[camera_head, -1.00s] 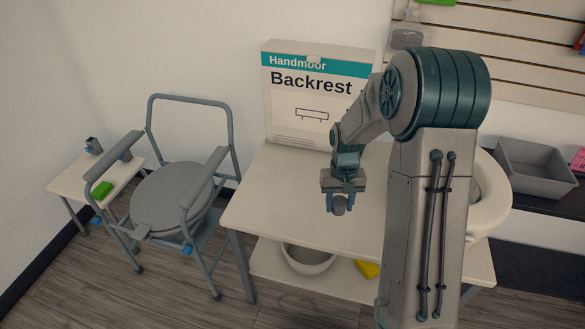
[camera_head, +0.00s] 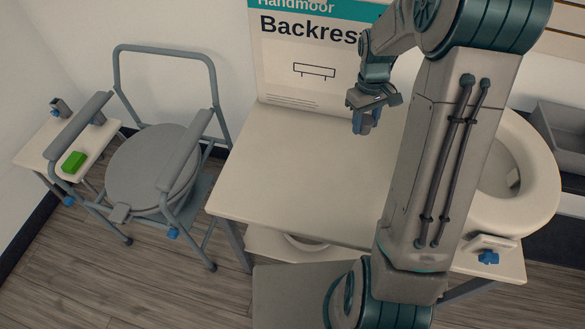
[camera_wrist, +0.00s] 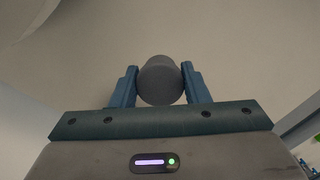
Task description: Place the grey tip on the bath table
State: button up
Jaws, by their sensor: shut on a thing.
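The grey tip (camera_wrist: 160,80) is a dark grey, rounded piece between the two blue fingers in the wrist view. My gripper (camera_head: 366,122) is shut on it, and it also shows in the wrist view (camera_wrist: 158,88). In the head view the fingers mostly hide the tip. My gripper hangs above the back right part of a large white table (camera_head: 290,165), with the fingers pointing down. I cannot tell the exact height. The front and middle of this tabletop are bare. No label shows which table is the bath table.
A Backrest box (camera_head: 310,60) stands at the table's back. A pale raised toilet seat (camera_head: 540,185) is at the right. A grey commode chair (camera_head: 155,165) stands left, beside a small white table (camera_head: 95,140) with a green block (camera_head: 74,162). A grey bin (camera_head: 565,135) is far right.

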jog(key=d+n, duration=0.1)
jog(key=d, duration=0.1)
jog(key=b, duration=0.2)
send_over(335, 175)
jog(key=shift+n, duration=0.4)
notch_tip(335, 175, down, 7)
jog(key=shift+w+a+r, duration=0.1)
jog(key=shift+w+a, duration=0.05)
jog(key=shift+f, duration=2)
jog(key=shift+f, duration=0.15)
jog(key=o, duration=0.9)
jog(key=shift+o, duration=0.2)
